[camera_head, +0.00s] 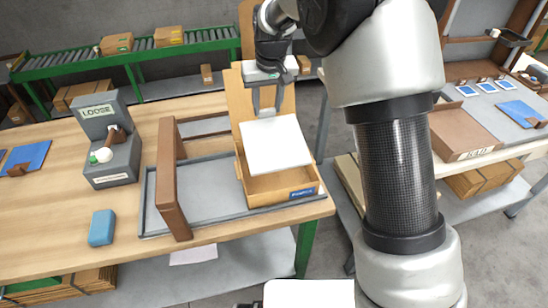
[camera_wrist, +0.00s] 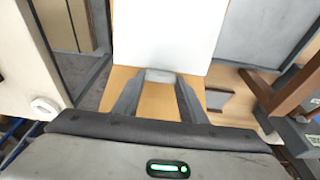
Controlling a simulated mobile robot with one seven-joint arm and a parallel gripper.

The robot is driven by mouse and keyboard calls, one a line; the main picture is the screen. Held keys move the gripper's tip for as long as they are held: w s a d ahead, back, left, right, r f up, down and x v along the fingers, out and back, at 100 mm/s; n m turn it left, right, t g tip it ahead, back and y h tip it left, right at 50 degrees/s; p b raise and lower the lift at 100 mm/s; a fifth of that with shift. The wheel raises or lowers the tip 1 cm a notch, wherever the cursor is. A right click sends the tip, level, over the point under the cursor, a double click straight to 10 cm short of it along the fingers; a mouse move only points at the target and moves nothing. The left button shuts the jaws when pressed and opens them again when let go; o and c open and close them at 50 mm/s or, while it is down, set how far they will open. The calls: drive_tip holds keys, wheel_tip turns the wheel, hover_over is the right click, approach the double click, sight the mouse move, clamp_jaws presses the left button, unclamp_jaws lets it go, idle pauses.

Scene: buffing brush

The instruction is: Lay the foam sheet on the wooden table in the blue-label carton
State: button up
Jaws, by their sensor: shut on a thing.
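The white foam sheet (camera_head: 275,145) is in my gripper (camera_head: 264,108), which is shut on its far edge. It also fills the upper middle of the wrist view (camera_wrist: 165,32), with my gripper's fingers (camera_wrist: 160,78) at its near edge. The sheet is over the open cardboard carton (camera_head: 272,197), covering much of its opening. The carton has a blue label (camera_head: 302,192) on its front, and its back flap stands up behind my gripper. I cannot tell whether the sheet touches the carton's floor. The carton is on the wooden table (camera_head: 50,220), at its right end.
A grey tray (camera_head: 212,190) and an upright brown frame (camera_head: 172,170) stand left of the carton. A grey LOOSE stand (camera_head: 110,165) and a blue block (camera_head: 102,228) are farther left. A second bench with a brown box (camera_head: 465,130) is right, beyond my arm.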

sight(268, 121)
wheel_tip(268, 121, down, 7)
drive_tip(key=shift+s+r+b, duration=0.1)
drive_tip(key=shift+s+b, duration=0.05)
drive_tip(key=shift+b, duration=0.2)
drive_tip(key=shift+s+x, duration=0.15)
drive_tip(key=shift+x, duration=0.55)
drive_tip(key=shift+s+x, duration=0.15)
drive_tip(key=shift+x, duration=0.55)
drive_tip(key=shift+d, duration=0.1)
drive_tip(key=shift+f+b, duration=0.3)
drive_tip(key=shift+f, duration=0.05)
drive_tip(key=o, duration=1.3)
drive_tip(key=shift+r, duration=0.1)
drive_tip(key=shift+r, duration=0.1)
